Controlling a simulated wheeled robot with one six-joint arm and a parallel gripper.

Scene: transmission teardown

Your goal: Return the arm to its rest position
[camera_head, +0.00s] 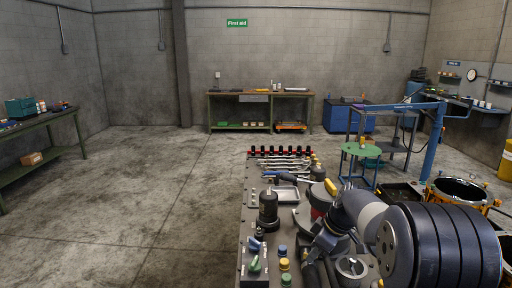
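My arm fills the lower right of the head view, with a large dark ribbed part close to the camera and a pale grey link beside it. My gripper (324,243) seems to be the dark end left of that link, low over the bench. Its fingers blend with dark parts behind them, so I cannot tell whether they are open or shut, or whether anything is between them.
A blue hoist (433,145) and green round stool (359,149) stand right.

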